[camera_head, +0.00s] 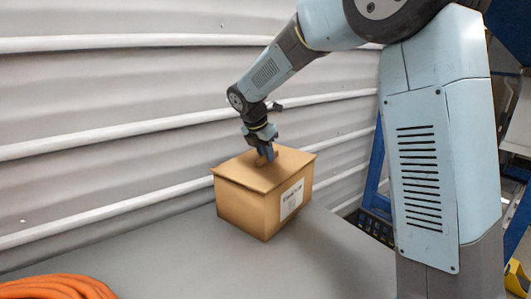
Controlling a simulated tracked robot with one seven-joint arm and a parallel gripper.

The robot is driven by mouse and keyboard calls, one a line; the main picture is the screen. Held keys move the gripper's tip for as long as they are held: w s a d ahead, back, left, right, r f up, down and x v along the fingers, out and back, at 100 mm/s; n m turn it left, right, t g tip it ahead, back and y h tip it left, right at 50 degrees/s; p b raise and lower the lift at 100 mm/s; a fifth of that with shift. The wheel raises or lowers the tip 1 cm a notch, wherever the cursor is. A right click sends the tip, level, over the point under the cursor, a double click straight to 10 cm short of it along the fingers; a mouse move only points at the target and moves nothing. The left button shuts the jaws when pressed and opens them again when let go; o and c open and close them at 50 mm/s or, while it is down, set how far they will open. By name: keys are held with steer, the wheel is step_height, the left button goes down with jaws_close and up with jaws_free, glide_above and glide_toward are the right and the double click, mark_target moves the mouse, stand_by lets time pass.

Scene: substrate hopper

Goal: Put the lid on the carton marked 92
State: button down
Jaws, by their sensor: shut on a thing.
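A brown cardboard carton (247,211) stands upright on a grey surface, close to the ribbed wall. A white label (292,199) is on its right face; the print is too small to read, so I cannot tell whether it says 92. A flat brown lid (238,172) lies over the carton's top, its edges reaching slightly past the walls. I cannot tell whether it is fully seated. My gripper (265,157) points down at the lid's middle and is shut on a small raised part there, probably the lid's handle. The fingertips and handle are partly hidden by each other.
The grey surface (180,262) is clear around the carton. A coil of orange hose or cable (55,288) lies at the front left. The ribbed grey wall (80,110) runs behind. A blue frame (373,175) stands at the right, partly behind my arm.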

steer(key=shift+f, duration=0.15)
steer(key=c, duration=1)
jaws_free()
steer(key=v, duration=1.3)
steer(key=shift+s+a+r, duration=0.1)
steer(key=shift+s+r, duration=0.05)
steer(key=shift+r, duration=0.15)
